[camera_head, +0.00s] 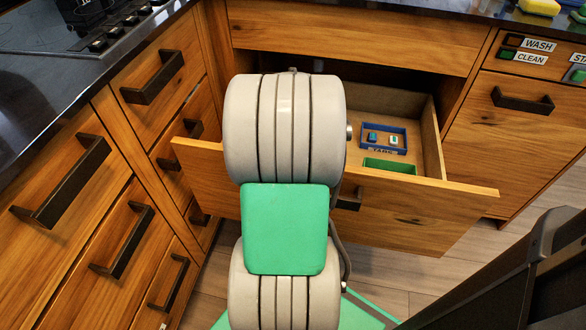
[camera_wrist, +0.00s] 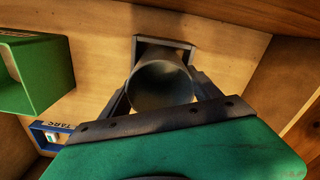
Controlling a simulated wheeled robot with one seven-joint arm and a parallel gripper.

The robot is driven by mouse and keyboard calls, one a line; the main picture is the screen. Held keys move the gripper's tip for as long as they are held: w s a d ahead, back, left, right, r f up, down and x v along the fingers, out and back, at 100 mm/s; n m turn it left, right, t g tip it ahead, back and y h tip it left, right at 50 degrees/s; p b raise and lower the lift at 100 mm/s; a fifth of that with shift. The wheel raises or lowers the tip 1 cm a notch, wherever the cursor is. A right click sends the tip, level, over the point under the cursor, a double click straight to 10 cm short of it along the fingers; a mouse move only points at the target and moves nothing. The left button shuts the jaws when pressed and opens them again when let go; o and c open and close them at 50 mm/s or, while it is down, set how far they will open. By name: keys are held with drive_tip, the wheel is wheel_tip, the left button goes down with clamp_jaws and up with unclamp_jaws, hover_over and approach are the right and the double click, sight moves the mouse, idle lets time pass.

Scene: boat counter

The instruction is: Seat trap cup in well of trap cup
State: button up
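A dark grey round trap cup (camera_wrist: 162,88) sits between the two fingers of my gripper (camera_wrist: 163,92) in the wrist view. The fingers lie along both sides of the cup and appear shut on it. A dark square-edged frame (camera_wrist: 165,40) shows just beyond the cup against the wooden surface. It may be the well, but I cannot tell, nor whether cup and frame touch. In the head view my arm hides the gripper, the cup and the frame.
The wooden drawer (camera_head: 432,222) is open. It holds a blue tray (camera_head: 384,147) with small blocks and a green box (camera_head: 389,166). The green box (camera_wrist: 38,75) stands left of the gripper in the wrist view. Cabinets with dark handles (camera_head: 62,182) stand at left.

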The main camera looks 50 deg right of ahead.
drive_tip(key=o, duration=0.4)
wheel_tip(320, 180, up, 12)
drive_tip(key=p, duration=0.4)
drive_tip(key=shift+r, duration=0.2)
